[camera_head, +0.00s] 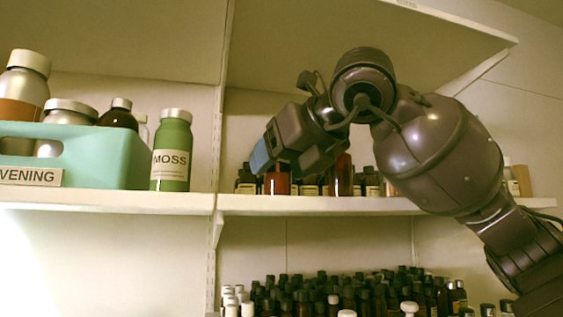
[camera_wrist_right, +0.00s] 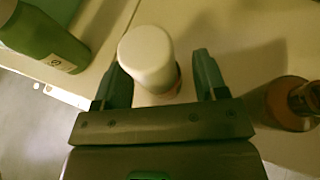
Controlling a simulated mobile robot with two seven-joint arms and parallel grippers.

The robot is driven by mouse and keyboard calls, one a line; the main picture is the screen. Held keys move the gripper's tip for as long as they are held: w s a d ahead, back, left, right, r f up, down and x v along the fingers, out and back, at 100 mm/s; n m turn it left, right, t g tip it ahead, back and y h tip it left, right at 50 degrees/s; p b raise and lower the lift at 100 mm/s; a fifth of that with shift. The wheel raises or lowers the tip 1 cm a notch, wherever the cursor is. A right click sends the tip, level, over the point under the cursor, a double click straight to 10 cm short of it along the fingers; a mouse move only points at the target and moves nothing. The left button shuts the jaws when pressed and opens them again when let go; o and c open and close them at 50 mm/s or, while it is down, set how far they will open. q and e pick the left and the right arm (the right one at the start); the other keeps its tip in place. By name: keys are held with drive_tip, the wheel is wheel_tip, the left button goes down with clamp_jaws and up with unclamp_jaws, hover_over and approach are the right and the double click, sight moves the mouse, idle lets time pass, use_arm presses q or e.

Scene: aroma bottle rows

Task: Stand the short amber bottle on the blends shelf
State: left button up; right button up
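An amber bottle (camera_head: 278,181) stands on the right-hand middle shelf (camera_head: 330,206), below my right gripper (camera_head: 262,157); its top is hidden in the head view. In the right wrist view a bottle with a broad white cap (camera_wrist_right: 147,52) stands between the parted fingers of my right gripper (camera_wrist_right: 163,88), with a gap toward the right finger. It looks like that same amber bottle. Another amber bottle (camera_head: 341,176) stands further right and seems to show at the right of the wrist view (camera_wrist_right: 290,103). No blends label is readable. My left gripper is out of view.
The green MOSS bottle (camera_head: 171,152) stands on the left shelf near the divider, beside a teal EVENING bin (camera_head: 105,160) holding several bottles. Small dark bottles (camera_head: 246,180) stand behind the amber ones. Many dark bottles (camera_head: 340,293) crowd the level below.

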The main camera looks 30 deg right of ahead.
drive_tip(key=shift+r, duration=0.2)
drive_tip(key=shift+s+r, duration=0.1)
drive_tip(key=shift+s, duration=0.25)
drive_tip(key=v, duration=1.1)
drive_tip(key=shift+b, duration=0.4)
drive_tip(key=shift+s, duration=0.15)
